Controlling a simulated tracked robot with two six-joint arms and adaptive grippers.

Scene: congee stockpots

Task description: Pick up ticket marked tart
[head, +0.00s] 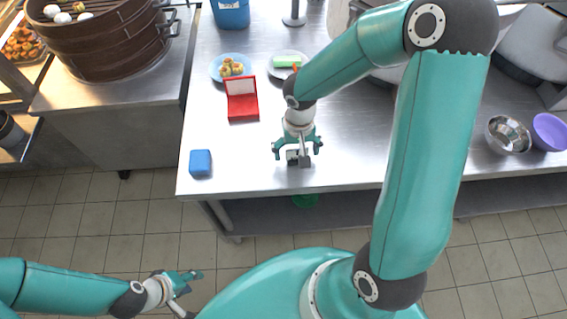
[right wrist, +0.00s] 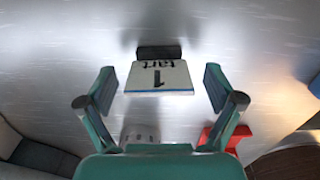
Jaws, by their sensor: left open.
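The ticket marked "1 tart" (right wrist: 158,78) is a small pale card with a blue edge, its writing upside down in the right wrist view. It stands against a dark block (right wrist: 158,52) on the steel table (head: 350,165). My right gripper (right wrist: 160,88) is open, with one finger on either side of the ticket and visible gaps to both. In the head view my right gripper (head: 297,147) is over the table's front part, just above the small grey block (head: 305,161). My left gripper (head: 188,284) is open and empty, off the table at the lower left.
A red open case (head: 242,108), a blue block (head: 201,163) and two plates of food (head: 231,68) (head: 288,65) are on the table. A metal bowl (head: 508,135) and a purple bowl (head: 550,132) are at right. A steamer (head: 105,40) stands on the left counter.

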